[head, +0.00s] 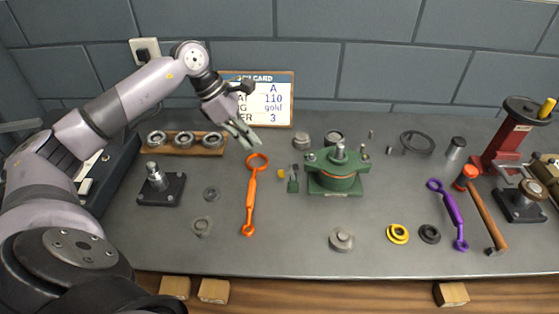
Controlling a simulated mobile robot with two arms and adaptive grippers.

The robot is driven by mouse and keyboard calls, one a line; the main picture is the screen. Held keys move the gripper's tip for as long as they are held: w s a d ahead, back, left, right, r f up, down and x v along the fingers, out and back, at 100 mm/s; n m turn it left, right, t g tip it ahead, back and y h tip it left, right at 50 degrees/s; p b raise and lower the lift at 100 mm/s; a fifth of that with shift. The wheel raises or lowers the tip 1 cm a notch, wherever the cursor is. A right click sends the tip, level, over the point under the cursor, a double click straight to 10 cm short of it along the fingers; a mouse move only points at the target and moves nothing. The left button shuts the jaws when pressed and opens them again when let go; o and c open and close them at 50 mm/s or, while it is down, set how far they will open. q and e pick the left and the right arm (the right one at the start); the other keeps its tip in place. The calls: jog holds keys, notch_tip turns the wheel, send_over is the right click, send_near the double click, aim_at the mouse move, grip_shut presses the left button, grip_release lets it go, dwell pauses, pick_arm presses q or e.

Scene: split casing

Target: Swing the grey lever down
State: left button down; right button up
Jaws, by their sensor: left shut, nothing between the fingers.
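My left gripper (250,141) hangs in the air above the back of the bench, in front of the job card's lower left corner. Its fingers are shut with nothing between them. A green split casing (337,181) stands upright at the middle of the bench, to the right of the gripper and apart from it. A grey shaft end (340,150) sticks up from its top. I cannot clearly make out a grey lever. Grey metal parts (513,172) show at the red press on the right, but I cannot tell if one is the lever. My right gripper is not in view.
An orange ring spanner (251,197) lies left of the casing. A wooden rack (183,151) of bearings is at the back left. A red press (507,140), purple spanner (452,212) and hammer (486,212) are at the right.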

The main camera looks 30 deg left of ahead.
pick_arm(q)
jog(key=shift+s+a+r+y, duration=0.1)
jog(key=shift+s+a+y, duration=0.1)
jog(key=shift+a, duration=0.3)
jog(key=shift+s+a+r+y, duration=0.1)
jog(key=shift+a+y, duration=0.1)
jog(key=shift+a, duration=0.25)
jog(key=shift+d+f, duration=0.1)
jog(key=shift+f, duration=0.05)
jog(key=p+x, duration=0.3)
jog(key=x, duration=0.7)
jog(key=shift+s+d, duration=0.1)
jog(key=shift+d, duration=0.05)
jog(key=shift+w+d+r+p, duration=0.25)
jog(key=shift+w+d+p, duration=0.1)
jog(key=shift+d, duration=0.2)
jog(key=shift+w+d+r+p, duration=0.2)
jog(key=shift+w+d+p, duration=0.15)
jog(key=shift+d, duration=0.15)
jog(key=shift+w+d, duration=0.3)
jog(key=shift+d, duration=0.2)
jog(key=shift+w+d+r+g, duration=0.1)
jog(key=shift+d+g, duration=0.05)
jog(key=shift+g, duration=0.15)
